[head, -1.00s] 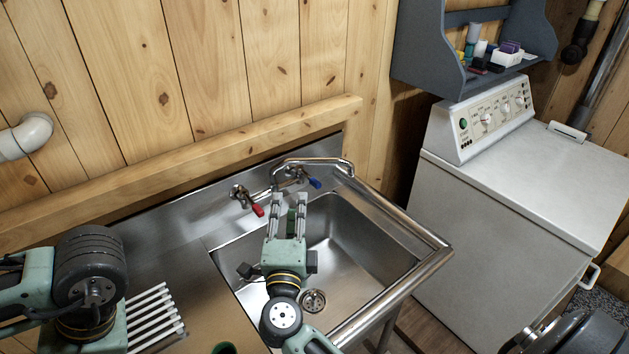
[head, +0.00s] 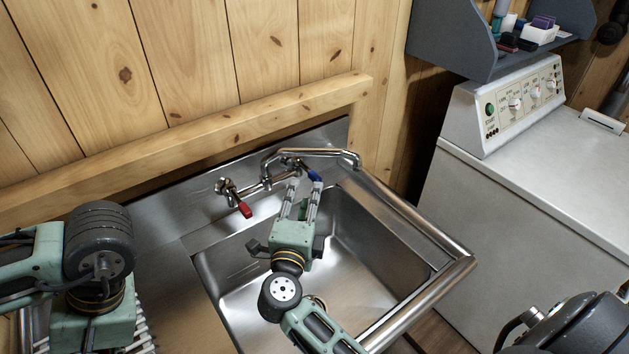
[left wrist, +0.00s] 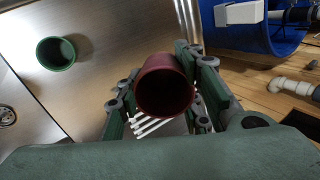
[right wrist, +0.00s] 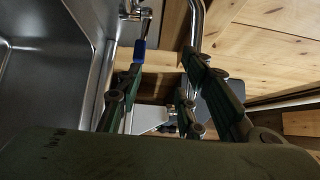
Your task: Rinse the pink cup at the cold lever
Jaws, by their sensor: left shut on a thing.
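The pink cup (left wrist: 165,88), dark reddish in the shade, is between the fingers of my left gripper (left wrist: 157,68) in the left wrist view. The gripper is shut on it, above the drainboard with the white rack. The cup is hidden in the head view. The cold lever (head: 314,175) is blue, on the tap's right valve below the spout (head: 315,153). My right gripper (head: 305,186) is open and empty, its fingertips close to the blue lever. In the right wrist view the lever (right wrist: 140,50) shows just beyond the left finger; contact is unclear.
The red lever (head: 245,210) is left of the blue one. The steel sink basin (head: 375,240) lies below my right arm. A green cup (left wrist: 56,53) stands on the steel drainboard. A white machine (head: 530,190) stands right of the sink.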

